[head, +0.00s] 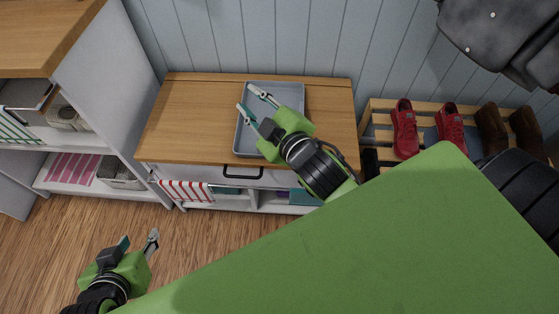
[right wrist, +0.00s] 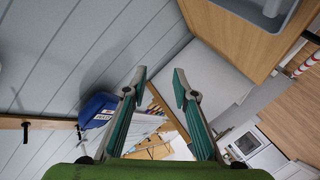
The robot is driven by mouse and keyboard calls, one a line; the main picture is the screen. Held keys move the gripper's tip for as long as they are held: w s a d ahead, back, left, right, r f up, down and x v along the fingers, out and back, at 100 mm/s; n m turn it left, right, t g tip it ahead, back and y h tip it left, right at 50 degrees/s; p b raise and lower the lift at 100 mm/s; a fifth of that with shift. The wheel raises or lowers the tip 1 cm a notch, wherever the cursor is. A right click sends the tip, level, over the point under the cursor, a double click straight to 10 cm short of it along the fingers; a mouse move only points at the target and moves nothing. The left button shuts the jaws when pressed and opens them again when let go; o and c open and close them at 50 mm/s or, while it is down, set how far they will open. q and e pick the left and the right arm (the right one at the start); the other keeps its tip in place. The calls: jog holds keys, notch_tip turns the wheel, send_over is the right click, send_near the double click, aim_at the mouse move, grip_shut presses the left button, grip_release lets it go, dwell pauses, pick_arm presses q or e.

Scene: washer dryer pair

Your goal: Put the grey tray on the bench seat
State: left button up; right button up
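The grey tray (head: 291,97) lies flat on the wooden top of the bench seat (head: 185,115) against the panelled wall. A corner of the tray (right wrist: 258,12) also shows at the top of the right wrist view, on the wooden top. My right gripper (head: 247,97) is over the tray in the head view and hides part of it. Its two fingers are apart with nothing between them, as the right wrist view (right wrist: 159,80) also shows. My left gripper (head: 139,239) is open and empty above the floor at the lower left.
A shelf unit (head: 110,60) with folded cloths and baskets stands left of the bench. A slatted shoe rack (head: 375,125) with red shoes (head: 404,130) and brown boots stands to the right. A dark bag (head: 500,30) hangs above the rack. The bench top is clear on both sides of the tray.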

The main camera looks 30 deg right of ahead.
jog(key=s+f+m+g, duration=0.7)
jog(key=s+f, duration=0.5)
jog(key=s, duration=0.1)
jog(key=shift+s+f, duration=0.15)
jog(key=shift+f, duration=0.25)
